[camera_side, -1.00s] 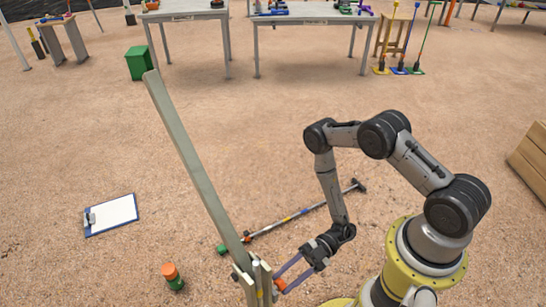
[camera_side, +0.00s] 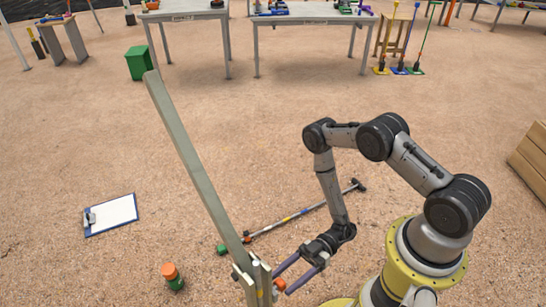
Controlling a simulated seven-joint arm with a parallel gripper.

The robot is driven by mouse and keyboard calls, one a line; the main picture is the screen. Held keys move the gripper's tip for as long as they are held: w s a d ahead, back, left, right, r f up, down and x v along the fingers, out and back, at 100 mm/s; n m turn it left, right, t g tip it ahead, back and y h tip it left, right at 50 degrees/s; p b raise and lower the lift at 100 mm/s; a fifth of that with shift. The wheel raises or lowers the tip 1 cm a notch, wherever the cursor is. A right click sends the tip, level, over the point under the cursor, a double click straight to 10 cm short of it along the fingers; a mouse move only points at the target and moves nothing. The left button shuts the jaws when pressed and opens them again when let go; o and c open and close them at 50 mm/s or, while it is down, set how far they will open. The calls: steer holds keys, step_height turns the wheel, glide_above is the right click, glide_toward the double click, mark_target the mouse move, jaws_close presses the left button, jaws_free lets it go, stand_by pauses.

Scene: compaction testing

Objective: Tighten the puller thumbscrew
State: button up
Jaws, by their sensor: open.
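The puller (camera_side: 247,276) stands at the bottom of the side view, with a long pale lever bar (camera_side: 193,160) leaning up and to the left. The orange thumbscrew (camera_side: 279,285) shows on the right side of the puller's frame, near the bottom edge. My gripper (camera_side: 283,280) is open, its two purple fingers pointing down-left at the thumbscrew. The fingertips are beside the thumbscrew, seemingly one on each side; I cannot tell whether they touch it. The puller's lower part is cut off by the picture's edge.
A rod with a green end (camera_side: 300,214) lies on the ground behind my gripper. An orange and green container (camera_side: 172,276) stands left of the puller. A clipboard (camera_side: 111,215) lies further left. A wooden crate (camera_side: 530,160) is at right. Open gravel fills the middle.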

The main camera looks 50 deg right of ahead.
steer(key=shift+s+d, duration=0.25)
steer(key=shift+d, duration=1.2)
steer(key=shift+s+d, duration=0.2)
steer(key=shift+d, duration=1.25)
steer(key=shift+d, duration=0.1)
